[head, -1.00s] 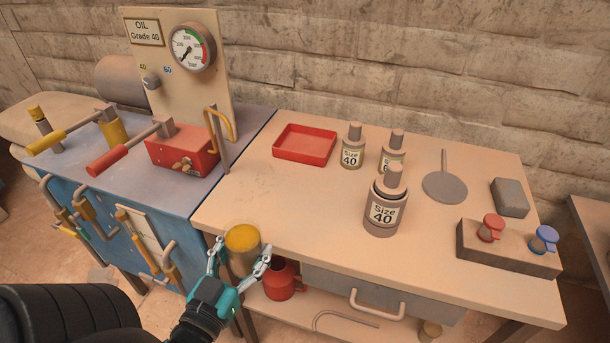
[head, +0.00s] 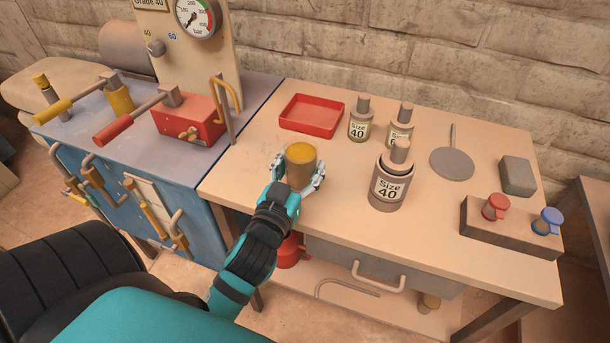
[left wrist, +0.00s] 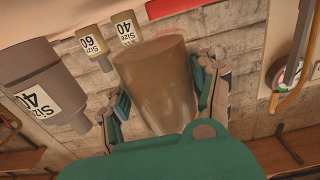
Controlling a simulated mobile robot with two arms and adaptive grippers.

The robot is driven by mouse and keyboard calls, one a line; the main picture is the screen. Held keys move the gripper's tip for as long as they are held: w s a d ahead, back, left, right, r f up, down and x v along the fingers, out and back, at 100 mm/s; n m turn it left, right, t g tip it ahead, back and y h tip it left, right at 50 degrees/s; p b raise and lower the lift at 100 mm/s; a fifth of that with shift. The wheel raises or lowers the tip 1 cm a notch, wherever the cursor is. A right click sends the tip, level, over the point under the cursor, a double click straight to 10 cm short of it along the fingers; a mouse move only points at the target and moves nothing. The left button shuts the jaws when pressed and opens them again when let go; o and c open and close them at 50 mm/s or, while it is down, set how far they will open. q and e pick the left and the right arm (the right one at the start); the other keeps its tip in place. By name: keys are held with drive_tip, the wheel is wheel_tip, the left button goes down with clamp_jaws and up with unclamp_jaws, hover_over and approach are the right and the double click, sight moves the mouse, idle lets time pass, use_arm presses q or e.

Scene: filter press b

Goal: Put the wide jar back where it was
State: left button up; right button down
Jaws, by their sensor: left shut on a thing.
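The wide jar (head: 302,168), a brownish jar filled to a yellow top, is between the fingers of my left gripper (head: 299,177). The gripper is shut on its sides. The jar looks upright over the front left part of the workbench top (head: 250,150); I cannot tell whether its base touches the top. In the left wrist view the jar (left wrist: 155,80) fills the space between the two fingers (left wrist: 165,95). My right gripper is not in view.
A large Size 40 cylinder (head: 389,188) stands to the jar's right. Two smaller size-labelled cylinders (head: 360,122) and a red tray (head: 311,113) are behind. A round grey paddle (head: 452,163) and a block with red and blue caps (head: 505,230) are at the right.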

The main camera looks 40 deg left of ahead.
sight(305, 178)
use_arm(q)
drive_tip(key=shift+w+d, duration=0.1)
drive_tip(key=shift+w, duration=0.35)
drive_tip(key=shift+w+f, duration=0.1)
drive_tip(key=shift+f, duration=0.2)
drive_tip(key=shift+f+b, duration=0.35)
drive_tip(key=shift+f, duration=1.15)
drive_tip(key=shift+f, duration=0.15)
drive_tip(key=o, duration=1.3)
